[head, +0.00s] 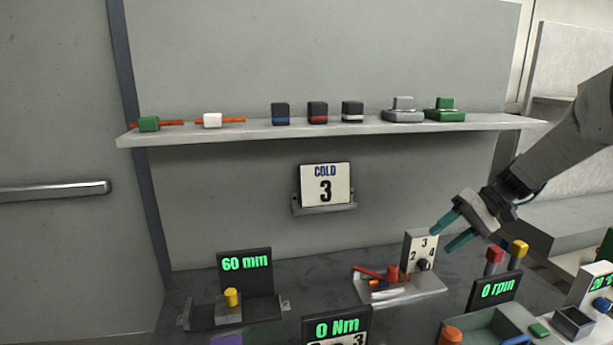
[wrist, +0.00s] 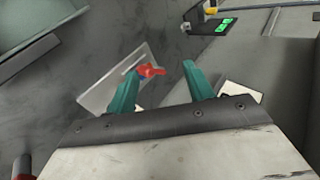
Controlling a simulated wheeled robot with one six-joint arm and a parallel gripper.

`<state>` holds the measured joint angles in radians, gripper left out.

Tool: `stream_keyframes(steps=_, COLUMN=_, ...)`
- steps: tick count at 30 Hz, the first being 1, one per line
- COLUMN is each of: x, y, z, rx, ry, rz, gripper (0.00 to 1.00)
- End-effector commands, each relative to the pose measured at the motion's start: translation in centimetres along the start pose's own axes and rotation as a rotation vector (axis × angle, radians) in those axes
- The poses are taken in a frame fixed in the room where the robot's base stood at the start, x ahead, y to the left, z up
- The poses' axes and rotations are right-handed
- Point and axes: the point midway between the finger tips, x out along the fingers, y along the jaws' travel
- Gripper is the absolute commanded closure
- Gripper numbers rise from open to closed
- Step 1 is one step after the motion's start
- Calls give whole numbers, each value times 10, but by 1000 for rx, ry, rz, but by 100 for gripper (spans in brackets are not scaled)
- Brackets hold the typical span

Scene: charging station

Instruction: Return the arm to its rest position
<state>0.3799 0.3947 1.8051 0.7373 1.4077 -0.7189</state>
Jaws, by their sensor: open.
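My gripper (head: 450,229) has two teal fingers, spread apart with nothing between them. In the head view it hangs from the arm at the right, pointing down and left, beside the white dial panel (head: 420,247) marked 2, 3, 4. In the wrist view the open fingers (wrist: 155,88) frame a red part (wrist: 150,71) on a pale plate (wrist: 110,88) below. The gripper appears apart from the plate. The arm reaches in from the right edge of the head view.
A wall shelf (head: 330,129) holds several small blocks and tools. Below it is a "COLD 3" card (head: 326,185). The bench carries a 60 mm display (head: 245,262), a 0 Nm display (head: 337,326), a 0 rpm display (head: 495,290) and a green-grey tray (head: 480,326). Bare bench shows left of the dial panel.

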Motion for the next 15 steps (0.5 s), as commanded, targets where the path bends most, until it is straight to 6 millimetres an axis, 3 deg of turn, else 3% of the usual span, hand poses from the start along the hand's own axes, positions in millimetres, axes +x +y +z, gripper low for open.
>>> stream_keyframes(steps=1, x=-1, y=-18, z=14, rx=-5, ry=-13, rz=36, gripper=48)
stream_keyframes(steps=6, x=-2, y=-58, z=62, rx=4, ry=-47, rz=155, gripper=48)
stream_keyframes(steps=15, x=1, y=-104, z=153, rx=10, ry=-63, rz=369, gripper=48)
